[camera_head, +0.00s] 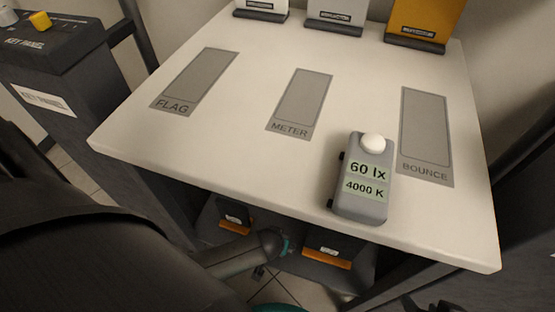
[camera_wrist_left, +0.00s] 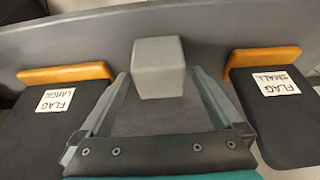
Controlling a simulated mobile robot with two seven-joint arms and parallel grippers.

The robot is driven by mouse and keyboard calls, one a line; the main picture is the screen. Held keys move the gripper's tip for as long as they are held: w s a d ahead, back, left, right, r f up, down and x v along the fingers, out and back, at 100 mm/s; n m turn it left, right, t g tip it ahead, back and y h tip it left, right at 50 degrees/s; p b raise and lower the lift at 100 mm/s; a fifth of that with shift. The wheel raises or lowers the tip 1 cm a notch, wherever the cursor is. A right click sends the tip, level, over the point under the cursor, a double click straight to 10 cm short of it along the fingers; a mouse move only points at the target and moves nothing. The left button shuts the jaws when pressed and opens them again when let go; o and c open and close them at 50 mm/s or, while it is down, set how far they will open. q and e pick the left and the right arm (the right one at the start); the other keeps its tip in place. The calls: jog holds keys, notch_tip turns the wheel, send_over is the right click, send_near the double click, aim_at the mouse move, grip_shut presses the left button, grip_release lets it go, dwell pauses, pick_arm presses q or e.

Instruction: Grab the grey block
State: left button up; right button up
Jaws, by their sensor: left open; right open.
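The grey block (camera_wrist_left: 158,62) is a plain pale cube in the left wrist view. It stands on a dark surface, between the far ends of my left gripper's fingers. My left gripper (camera_wrist_left: 160,78) is open, with a finger on either side of the block; I cannot tell whether either touches it. I cannot make out the block in the head view, where the tabletop and my left arm cover much of the low area. My right gripper (camera_head: 432,305) shows only as dark tips at the bottom edge, right of centre, away from the block.
Two dark flags with orange edges, labelled FLAG LARGE (camera_wrist_left: 55,100) and FLAG SMALL (camera_wrist_left: 275,85), flank the block. Above is a white table (camera_head: 250,150) with FLAG, METER and BOUNCE areas. A grey light meter (camera_head: 362,190) stands near its front edge. A key panel (camera_head: 40,40) stands left.

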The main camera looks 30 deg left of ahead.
pick_arm(q)
jog(key=c, duration=1.5)
